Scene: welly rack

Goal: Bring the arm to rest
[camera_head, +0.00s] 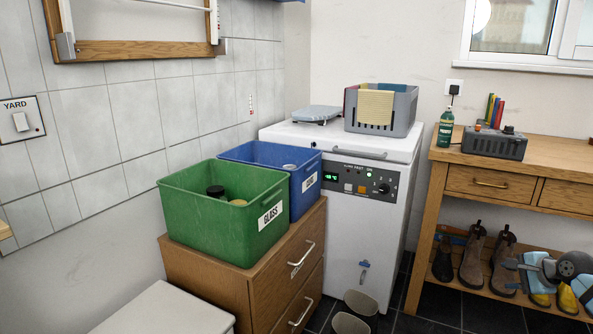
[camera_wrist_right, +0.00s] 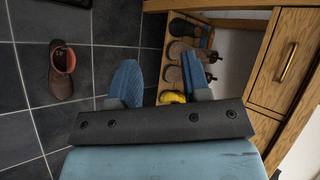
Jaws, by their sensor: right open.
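My right gripper (camera_head: 511,275) is at the lower right of the head view, in front of the bench's lower shelf. Its two blue-grey fingers stand apart in the right wrist view (camera_wrist_right: 160,78), with nothing held between them. Part of a yellow shoe (camera_wrist_right: 172,97) shows beyond the gap; I cannot tell how far away. My right arm's light blue and grey links hide part of the shelf. My left gripper is in neither view.
A wooden bench (camera_head: 545,150) stands at right, brown boots (camera_head: 473,258) on its lower shelf (camera_head: 462,284). A white appliance (camera_head: 345,240), wooden drawers (camera_head: 225,285) and a green crate (camera_head: 215,215) stand further left.

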